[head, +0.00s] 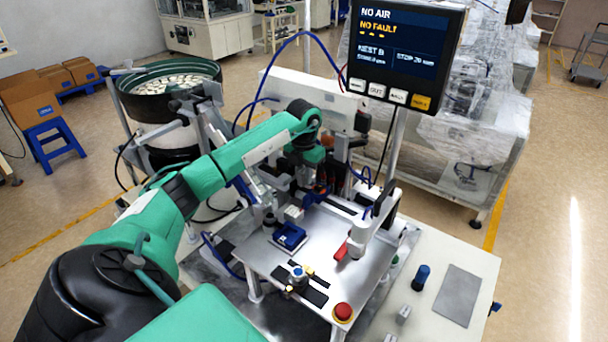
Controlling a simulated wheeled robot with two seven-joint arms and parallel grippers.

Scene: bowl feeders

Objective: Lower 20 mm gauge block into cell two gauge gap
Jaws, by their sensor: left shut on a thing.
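My left arm reaches in from the left. Its wrist bends down over the back of the steel fixture plate (300,262). My left gripper (319,187) is low among the fixture parts there, small and partly hidden. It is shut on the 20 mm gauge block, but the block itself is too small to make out. I cannot tell the gauge gap from the parts around the gripper, nor whether the block touches it. My right gripper is not in view.
A blue nest (289,237), a red lever (341,251) and a red button (343,312) are on the plate. A white post (370,225) stands right of the gripper. The screen (403,48) reads NO AIR, NO FAULT, NEST B. A bowl feeder (168,88) stands behind left.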

